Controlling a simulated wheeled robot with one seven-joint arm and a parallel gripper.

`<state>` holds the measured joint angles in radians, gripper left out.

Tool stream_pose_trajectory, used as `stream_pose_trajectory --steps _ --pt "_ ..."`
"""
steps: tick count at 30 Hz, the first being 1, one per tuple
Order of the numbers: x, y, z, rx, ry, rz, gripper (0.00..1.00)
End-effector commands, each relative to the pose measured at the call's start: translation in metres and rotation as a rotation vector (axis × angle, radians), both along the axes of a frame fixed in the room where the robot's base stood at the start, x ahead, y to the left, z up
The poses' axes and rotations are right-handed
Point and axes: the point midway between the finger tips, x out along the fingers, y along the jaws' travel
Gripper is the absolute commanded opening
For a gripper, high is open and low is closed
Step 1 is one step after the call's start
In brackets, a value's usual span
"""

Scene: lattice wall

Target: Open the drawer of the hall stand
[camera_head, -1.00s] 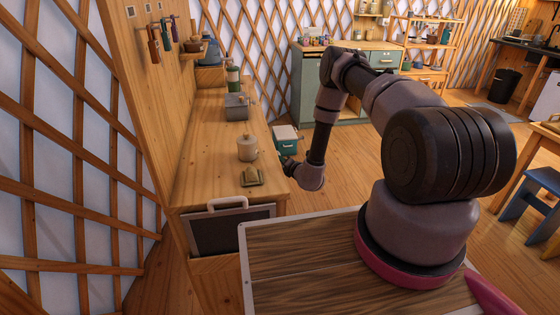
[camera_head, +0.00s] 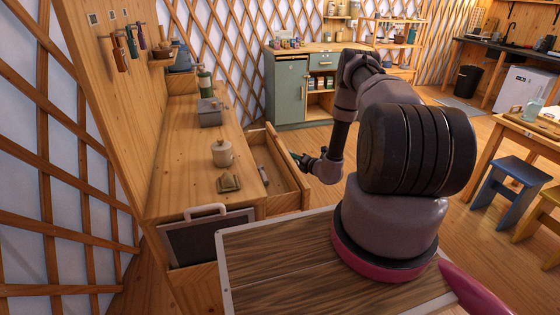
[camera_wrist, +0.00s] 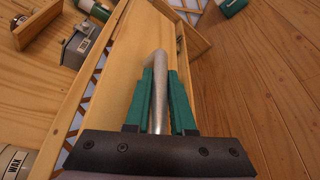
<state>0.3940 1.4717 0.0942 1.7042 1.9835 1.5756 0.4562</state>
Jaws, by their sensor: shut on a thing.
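The hall stand (camera_head: 180,165) is a long wooden unit along the left lattice wall. Its drawer (camera_head: 290,172) stands pulled well out to the right, with its inside visible and a small grey item lying in it. My gripper (camera_head: 302,158) is at the outer face of the drawer front. In the wrist view, my green fingers (camera_wrist: 160,95) are closed around a pale metal bar handle (camera_wrist: 158,75). The open drawer (camera_wrist: 118,75) shows on the left of the fingers there.
On the stand's top are a beige lidded pot (camera_head: 222,153), a small olive item (camera_head: 229,183) and a grey box (camera_head: 209,112). A framed dark board (camera_head: 208,238) is at its near end. A green cabinet (camera_head: 290,90) stands behind. Wooden floor is open to the right.

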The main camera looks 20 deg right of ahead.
Motion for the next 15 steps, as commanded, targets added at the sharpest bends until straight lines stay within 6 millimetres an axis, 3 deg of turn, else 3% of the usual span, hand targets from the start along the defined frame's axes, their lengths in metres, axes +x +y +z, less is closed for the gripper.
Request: stream_pose_trajectory --steps 6,15 --pt "-0.001 -0.025 -0.001 -0.001 0.002 -0.001 0.0" --pt "0.0 -0.034 -0.001 -0.001 0.002 -0.001 0.0"
